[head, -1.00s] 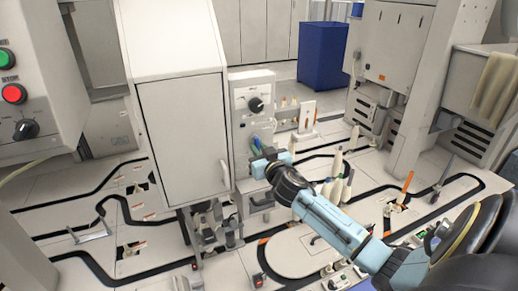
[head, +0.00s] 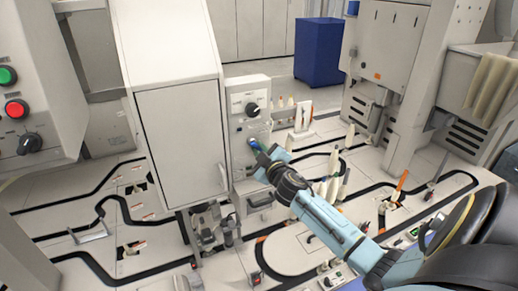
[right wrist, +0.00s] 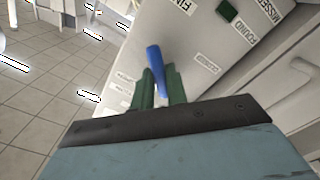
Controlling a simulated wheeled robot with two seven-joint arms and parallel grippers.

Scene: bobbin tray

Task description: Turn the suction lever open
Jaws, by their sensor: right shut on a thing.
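The suction lever is a blue handle (right wrist: 154,60) that stands between the green fingertips of my right gripper (right wrist: 160,82) in the right wrist view. The fingers are shut on it, one on each side. In the head view my right gripper (head: 258,149) is at the front of the grey control box (head: 238,137), below its black dial (head: 252,109). The fingers and arm hide most of the lever there. My left gripper does not show.
A tall white cabinet (head: 180,140) with a handle stands just left of the control box. White bobbins (head: 330,187) and a black track lie right of the arm. A panel with green and red buttons (head: 15,109) is at the far left. A blue bin (head: 319,52) stands behind.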

